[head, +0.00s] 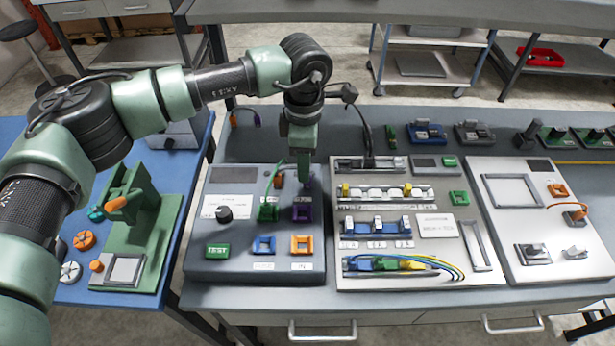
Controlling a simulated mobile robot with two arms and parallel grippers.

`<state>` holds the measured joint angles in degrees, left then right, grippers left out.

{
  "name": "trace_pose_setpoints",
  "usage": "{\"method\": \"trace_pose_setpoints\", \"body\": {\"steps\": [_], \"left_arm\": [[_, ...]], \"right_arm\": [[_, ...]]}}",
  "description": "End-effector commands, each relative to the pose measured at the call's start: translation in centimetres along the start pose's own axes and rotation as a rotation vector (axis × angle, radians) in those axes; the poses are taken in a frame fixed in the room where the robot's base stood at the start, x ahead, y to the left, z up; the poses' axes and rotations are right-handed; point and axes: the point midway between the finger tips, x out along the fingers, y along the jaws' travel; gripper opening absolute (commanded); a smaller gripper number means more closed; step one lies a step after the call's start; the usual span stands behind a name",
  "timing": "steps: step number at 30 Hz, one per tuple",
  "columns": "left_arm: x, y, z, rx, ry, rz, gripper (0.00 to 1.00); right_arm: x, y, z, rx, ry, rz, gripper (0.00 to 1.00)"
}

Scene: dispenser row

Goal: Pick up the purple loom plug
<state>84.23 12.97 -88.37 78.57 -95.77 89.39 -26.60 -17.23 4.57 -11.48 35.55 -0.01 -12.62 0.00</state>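My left gripper (304,168) comes down from above over the dark grey panel (238,190) on the bench. A small purple piece, apparently the purple loom plug (309,182), shows right at its fingertips, mostly hidden by the gripper. I cannot tell whether the fingers are open or shut on it. Just below it in the picture is a purple socket (302,213) on the same panel. My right gripper is not in view.
A green plug (267,212) with an arcing cable sits left of the purple socket. Blue (264,245) and orange (302,245) sockets lie in front. A pale panel (400,280) with connectors and wires stands close on the right. A green press (135,215) stands on the blue table.

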Motion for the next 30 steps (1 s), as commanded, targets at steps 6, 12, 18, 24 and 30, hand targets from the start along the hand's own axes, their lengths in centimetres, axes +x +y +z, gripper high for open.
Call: {"method": "trace_pose_setpoints", "body": {"steps": [6,12,18,24,30], "left_arm": [[2.4,0.4,0.5,-0.001,-0.001,-0.006,0.38],[5.1,0.6,0.7,0.001,-0.003,-0.004,0.38],[5.7,0.7,0.7,0.001,-0.004,-0.001,0.38],[5.6,0.7,0.7,0.001,-0.004,-0.001,0.05],[5.6,0.7,0.7,0.001,-0.004,-0.001,0.0]], "right_arm": [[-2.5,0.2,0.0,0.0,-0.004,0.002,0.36],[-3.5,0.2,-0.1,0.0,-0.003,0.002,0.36],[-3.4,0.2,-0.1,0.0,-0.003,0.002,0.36],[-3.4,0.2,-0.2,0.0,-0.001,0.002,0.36],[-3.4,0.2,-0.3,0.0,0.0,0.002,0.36]]}}
